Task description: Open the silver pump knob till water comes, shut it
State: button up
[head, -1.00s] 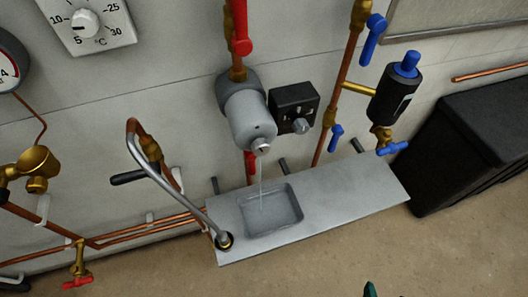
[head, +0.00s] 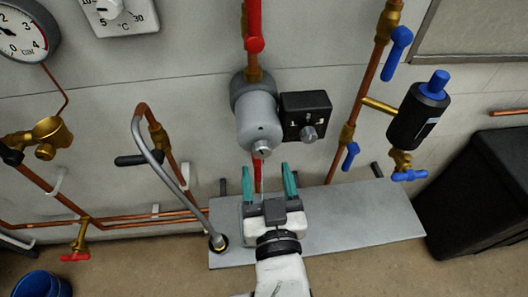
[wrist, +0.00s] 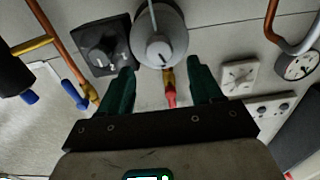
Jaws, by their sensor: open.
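The silver pump (head: 257,112) is a grey cylinder on the wall pipe, with its small silver knob (head: 261,149) on the lower front end. In the wrist view, which is upside down, the knob (wrist: 159,53) lies ahead between the fingers. A thin stream of water (wrist: 153,16) runs from it there. In the head view the stream is faint between my fingers. My gripper (head: 269,181) is open and empty, just below and in front of the knob, apart from it. Its green fingers point at the wall.
A grey shelf (head: 355,220) lies below; my gripper hides most of its basin. A black box with a grey dial (head: 308,133) sits right of the pump. A bent spout (head: 168,178) stands left, a black filter (head: 417,115) right. A blue bucket (head: 42,284) is at lower left.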

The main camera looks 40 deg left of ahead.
aim_at(263, 153)
jog(key=shift+x, duration=2.75)
jog(key=c, duration=1)
